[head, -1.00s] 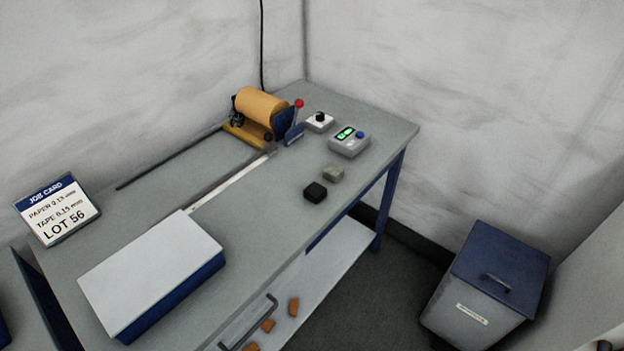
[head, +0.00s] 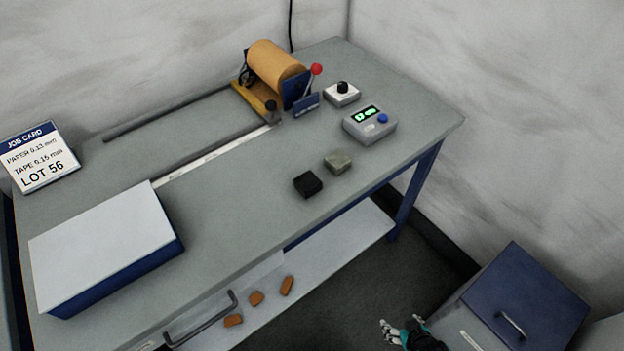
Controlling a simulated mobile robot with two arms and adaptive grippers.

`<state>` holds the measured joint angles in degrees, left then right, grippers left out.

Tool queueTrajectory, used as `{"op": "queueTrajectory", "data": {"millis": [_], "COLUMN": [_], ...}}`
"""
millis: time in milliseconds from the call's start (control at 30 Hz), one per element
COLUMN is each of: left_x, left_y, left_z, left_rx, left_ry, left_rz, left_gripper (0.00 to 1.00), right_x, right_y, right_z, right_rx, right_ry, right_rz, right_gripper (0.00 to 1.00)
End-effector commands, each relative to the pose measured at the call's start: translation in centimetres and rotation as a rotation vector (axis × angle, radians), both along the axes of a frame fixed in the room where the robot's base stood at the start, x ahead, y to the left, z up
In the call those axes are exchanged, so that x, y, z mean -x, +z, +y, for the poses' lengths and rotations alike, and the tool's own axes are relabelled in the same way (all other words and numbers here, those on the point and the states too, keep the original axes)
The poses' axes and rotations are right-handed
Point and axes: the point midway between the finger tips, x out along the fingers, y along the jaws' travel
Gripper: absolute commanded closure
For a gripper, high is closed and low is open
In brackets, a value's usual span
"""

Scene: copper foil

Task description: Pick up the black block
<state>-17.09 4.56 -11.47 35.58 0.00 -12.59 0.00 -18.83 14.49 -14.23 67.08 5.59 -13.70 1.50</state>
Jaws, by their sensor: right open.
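The black block (head: 308,184) lies on the grey table top (head: 240,215) near its front edge. A grey-green block (head: 338,161) lies just behind and to the right of it, with a small gap. My right gripper (head: 386,328) shows at the bottom of the head view, below and to the right of the black block, in front of the table. It is open and empty, clear of the block. My left gripper is not in view.
A grey meter box (head: 369,135), a white knob box (head: 342,94) and a roll holder (head: 275,72) stand at the back right. A white-topped box (head: 100,240) is at left. A blue-lidded bin (head: 525,295) stands lower right. Orange pieces (head: 256,299) lie on the lower shelf.

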Motion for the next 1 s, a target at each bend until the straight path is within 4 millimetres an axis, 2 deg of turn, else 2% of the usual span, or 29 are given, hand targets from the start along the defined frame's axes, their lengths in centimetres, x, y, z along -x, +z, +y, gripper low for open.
{"op": "queueTrajectory", "data": {"millis": [33, 167, 267, 367, 400, 467, 500, 600, 700, 833, 1000], "left_x": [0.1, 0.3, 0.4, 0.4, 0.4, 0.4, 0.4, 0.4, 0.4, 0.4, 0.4], "left_y": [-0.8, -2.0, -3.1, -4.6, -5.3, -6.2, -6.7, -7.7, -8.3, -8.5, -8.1], "left_z": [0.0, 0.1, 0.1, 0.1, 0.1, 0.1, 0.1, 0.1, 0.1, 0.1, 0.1], "left_rx": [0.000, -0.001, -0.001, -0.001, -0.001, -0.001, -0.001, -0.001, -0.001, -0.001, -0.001], "left_ry": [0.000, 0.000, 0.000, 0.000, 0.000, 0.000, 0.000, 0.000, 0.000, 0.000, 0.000], "left_rz": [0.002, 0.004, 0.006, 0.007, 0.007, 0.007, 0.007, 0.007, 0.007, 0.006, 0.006], "left_gripper": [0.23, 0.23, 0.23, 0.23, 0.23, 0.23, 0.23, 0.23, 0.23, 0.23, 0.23], "right_x": [-1.8, -6.0, -9.1, -11.9, -12.6, -13.2, -13.3, -12.5, -11.3, -10.5, -12.0], "right_y": [0.9, 4.8, 8.8, 14.4, 17.0, 21.1, 23.8, 29.5, 33.5, 36.1, 36.6], "right_z": [0.1, 1.0, 2.4, 4.7, 5.9, 7.9, 9.2, 12.0, 13.9, 15.1, 16.5], "right_rx": [-0.009, -0.042, -0.080, -0.137, -0.166, -0.214, -0.248, -0.323, -0.377, -0.416, -0.424], "right_ry": [0.011, 0.042, 0.080, 0.138, 0.167, 0.214, 0.244, 0.314, 0.366, 0.398, 0.400], "right_rz": [-0.045, -0.162, -0.268, -0.397, -0.451, -0.529, -0.576, -0.666, -0.725, -0.760, -0.770], "right_gripper": [0.25, 0.25, 0.25, 0.25, 0.25, 0.25, 0.25, 0.25, 0.25, 0.25, 0.25]}}
